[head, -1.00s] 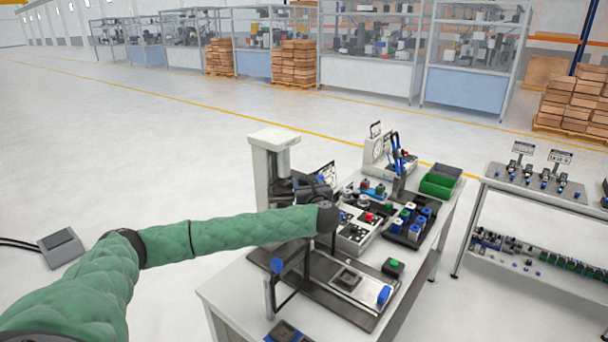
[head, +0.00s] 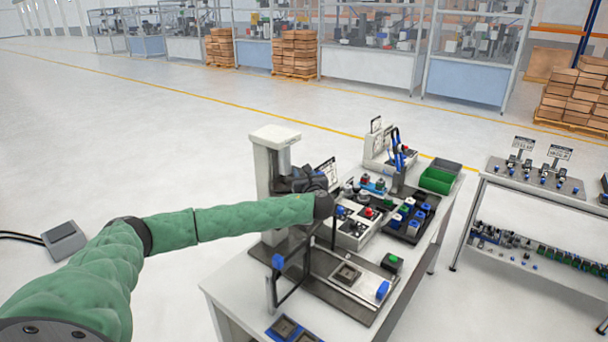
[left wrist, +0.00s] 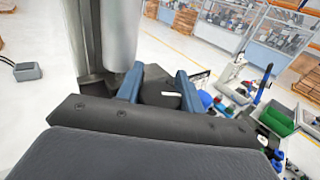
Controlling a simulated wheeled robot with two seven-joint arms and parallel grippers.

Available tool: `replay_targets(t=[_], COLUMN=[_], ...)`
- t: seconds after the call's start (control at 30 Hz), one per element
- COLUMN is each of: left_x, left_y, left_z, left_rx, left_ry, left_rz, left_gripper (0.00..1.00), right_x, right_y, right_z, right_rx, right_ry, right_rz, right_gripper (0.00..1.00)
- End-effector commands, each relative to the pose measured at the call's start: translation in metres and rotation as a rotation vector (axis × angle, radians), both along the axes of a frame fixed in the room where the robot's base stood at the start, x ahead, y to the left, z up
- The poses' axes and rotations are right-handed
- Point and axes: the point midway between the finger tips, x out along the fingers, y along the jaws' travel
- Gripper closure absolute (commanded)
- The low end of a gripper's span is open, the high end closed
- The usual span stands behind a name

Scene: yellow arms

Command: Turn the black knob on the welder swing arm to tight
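The welder is a white column (head: 270,165) at the far left corner of the bench, with a dark swing arm (head: 297,181) on its right side. The black knob (left wrist: 155,94), with a short white mark on its face, is in the middle of the left wrist view. My left gripper (left wrist: 159,84) has one blue finger on each side of the knob, with no clear gap showing, so it appears shut on it. In the head view my green left arm reaches in from the left; its wrist stands before the swing arm and hides the fingers. My right gripper is not in view.
The bench (head: 237,278) carries a fixture plate with a black frame and blue handle (head: 278,261), button boxes, a tray of coloured parts (head: 410,216) and a green bin (head: 436,181). A second rack (head: 535,187) stands to the right. Open floor lies left.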

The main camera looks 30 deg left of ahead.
Motion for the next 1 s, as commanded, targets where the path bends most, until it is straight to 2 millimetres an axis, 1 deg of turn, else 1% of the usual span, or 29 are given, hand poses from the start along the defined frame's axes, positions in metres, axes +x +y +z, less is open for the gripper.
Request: replay_targets(t=[0.27, 0.47, 0.67, 0.93, 0.97, 1.0], left_x=[0.0, 0.001, 0.002, 0.005, 0.005, 0.005], left_y=[0.001, 0.0, -0.002, -0.007, -0.008, -0.008], left_z=[-0.001, -0.002, -0.003, -0.003, -0.003, -0.003], left_rx=[0.001, 0.001, 0.001, 0.003, 0.003, 0.003], left_ry=[0.001, -0.001, 0.0, 0.0, 0.001, 0.001], left_rz=[-0.022, -0.112, -0.27, -0.526, -0.555, -0.592], left_gripper=[0.86, 0.86, 0.86, 0.86, 0.86, 0.86], right_x=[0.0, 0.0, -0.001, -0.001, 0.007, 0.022], right_y=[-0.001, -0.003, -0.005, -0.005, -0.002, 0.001], right_z=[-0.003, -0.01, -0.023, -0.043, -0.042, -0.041], right_rx=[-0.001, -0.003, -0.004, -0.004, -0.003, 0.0], right_ry=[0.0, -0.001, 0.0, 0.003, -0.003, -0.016], right_rz=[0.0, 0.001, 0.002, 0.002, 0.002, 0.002], right_gripper=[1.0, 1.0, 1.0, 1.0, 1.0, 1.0])
